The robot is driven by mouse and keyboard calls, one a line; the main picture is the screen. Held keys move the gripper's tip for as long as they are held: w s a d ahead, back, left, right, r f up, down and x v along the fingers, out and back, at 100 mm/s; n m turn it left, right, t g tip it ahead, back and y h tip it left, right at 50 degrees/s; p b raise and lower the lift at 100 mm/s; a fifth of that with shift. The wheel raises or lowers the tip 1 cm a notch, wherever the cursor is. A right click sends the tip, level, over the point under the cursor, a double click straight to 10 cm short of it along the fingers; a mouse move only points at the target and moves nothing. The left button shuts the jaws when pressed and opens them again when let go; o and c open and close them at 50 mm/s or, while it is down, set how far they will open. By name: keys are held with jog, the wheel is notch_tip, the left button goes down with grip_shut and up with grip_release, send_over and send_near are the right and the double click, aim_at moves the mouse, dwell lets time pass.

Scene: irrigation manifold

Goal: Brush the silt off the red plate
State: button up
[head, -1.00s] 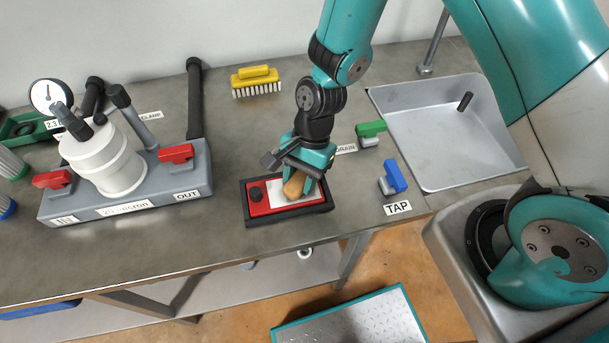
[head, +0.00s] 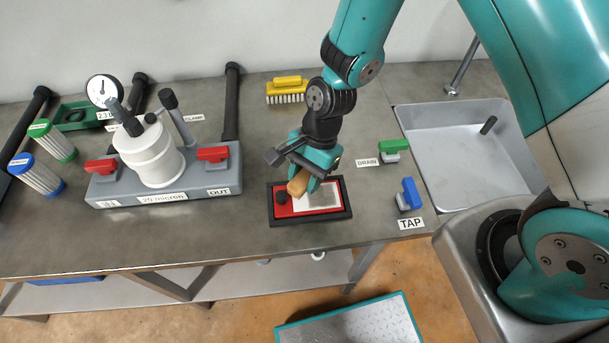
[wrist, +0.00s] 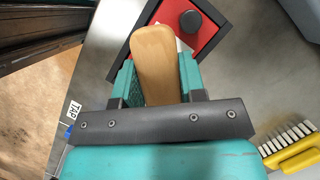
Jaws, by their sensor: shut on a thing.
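The red plate (head: 284,209) lies in a black frame on the bench, with a black knob at its left end. A white panel (head: 303,205) on it carries a grey patch (head: 326,197) toward the right, which looks like silt. My gripper (head: 305,182) is over the plate's left half, shut on a tan wooden handle (head: 297,187). In the wrist view the handle (wrist: 155,60) sits between the teal fingers and covers much of the plate (wrist: 207,32). Its lower end is hidden, so I cannot tell whether it touches the panel.
A yellow brush (head: 288,90) lies behind. The filter housing (head: 155,155) with red valves stands left, near two loose cartridges (head: 40,175). The green drain valve (head: 394,148), blue tap valve (head: 409,195) and metal sink (head: 450,150) are right. Bare bench lies left of the plate.

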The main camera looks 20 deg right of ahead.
jog(key=shift+r+p, duration=0.8)
jog(key=shift+r, duration=0.4)
